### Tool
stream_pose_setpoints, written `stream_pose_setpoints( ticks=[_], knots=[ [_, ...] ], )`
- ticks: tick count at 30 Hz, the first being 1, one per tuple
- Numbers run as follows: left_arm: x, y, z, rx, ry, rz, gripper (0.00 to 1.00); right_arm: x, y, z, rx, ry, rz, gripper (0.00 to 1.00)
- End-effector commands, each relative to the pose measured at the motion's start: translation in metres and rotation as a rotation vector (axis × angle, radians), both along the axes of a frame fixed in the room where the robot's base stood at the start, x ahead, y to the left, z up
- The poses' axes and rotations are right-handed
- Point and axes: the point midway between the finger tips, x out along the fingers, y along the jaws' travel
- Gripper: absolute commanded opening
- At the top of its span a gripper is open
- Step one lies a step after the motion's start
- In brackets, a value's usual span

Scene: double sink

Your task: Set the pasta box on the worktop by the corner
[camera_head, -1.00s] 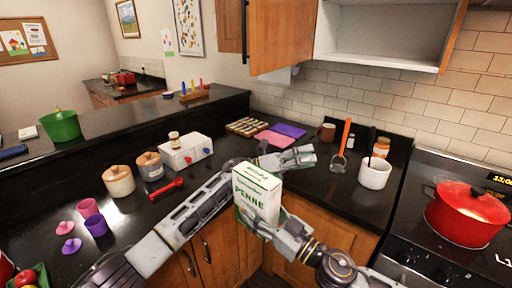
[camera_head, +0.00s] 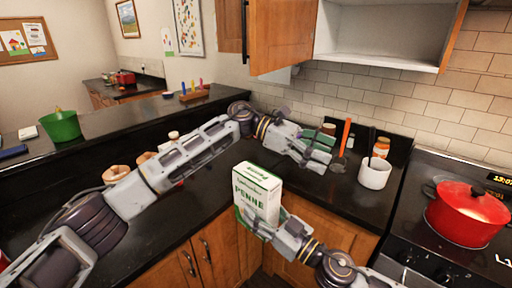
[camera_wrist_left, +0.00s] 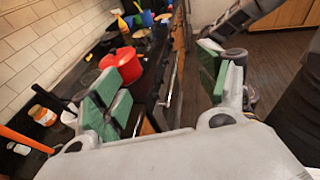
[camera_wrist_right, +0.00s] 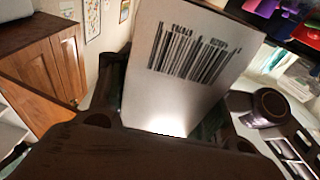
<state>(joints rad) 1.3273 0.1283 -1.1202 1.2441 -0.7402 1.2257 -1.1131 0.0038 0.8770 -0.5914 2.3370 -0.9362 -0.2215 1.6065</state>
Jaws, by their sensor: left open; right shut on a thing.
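The pasta box (camera_head: 257,193), white with green print reading PENNE, is upright in the head view, in front of the worktop's inner corner. My right gripper (camera_head: 262,224) is shut on its lower part. In the right wrist view a barcode face of the box (camera_wrist_right: 192,62) fills the upper middle. My left gripper (camera_head: 318,149) is open and empty over the back of the dark worktop (camera_head: 325,193), beyond the box and left of the white mug. Its spread green pads show in the left wrist view (camera_wrist_left: 160,95). My left arm hides much of the corner area.
A white mug (camera_head: 375,173) with a dark utensil, an orange-handled utensil (camera_head: 345,136) and an orange-lidded jar (camera_head: 381,147) stand at the back right. A red pot (camera_head: 467,214) sits on the stove. Bare worktop lies right of the box. Jars at left are partly hidden.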

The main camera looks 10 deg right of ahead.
Motion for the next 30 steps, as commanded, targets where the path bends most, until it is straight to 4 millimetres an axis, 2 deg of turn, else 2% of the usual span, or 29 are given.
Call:
stream_pose_setpoints(
  ticks=[9,15,23,30],
  knots=[
    [-0.021,0.019,0.001,0.154,-0.249,-0.121,0.75,0.000,0.000,0.002,0.001,-0.003,0.000,0.07],
    [-0.026,0.038,-0.002,0.282,-0.396,-0.190,0.75,0.000,0.000,0.002,0.001,-0.003,0.000,0.07],
    [-0.026,0.069,-0.004,0.480,-0.574,-0.259,0.75,0.000,0.000,0.002,0.001,-0.003,0.000,0.07],
    [-0.017,0.105,0.001,0.692,-0.727,-0.295,0.75,0.000,0.000,0.002,0.001,-0.003,0.000,0.07]
  ],
)
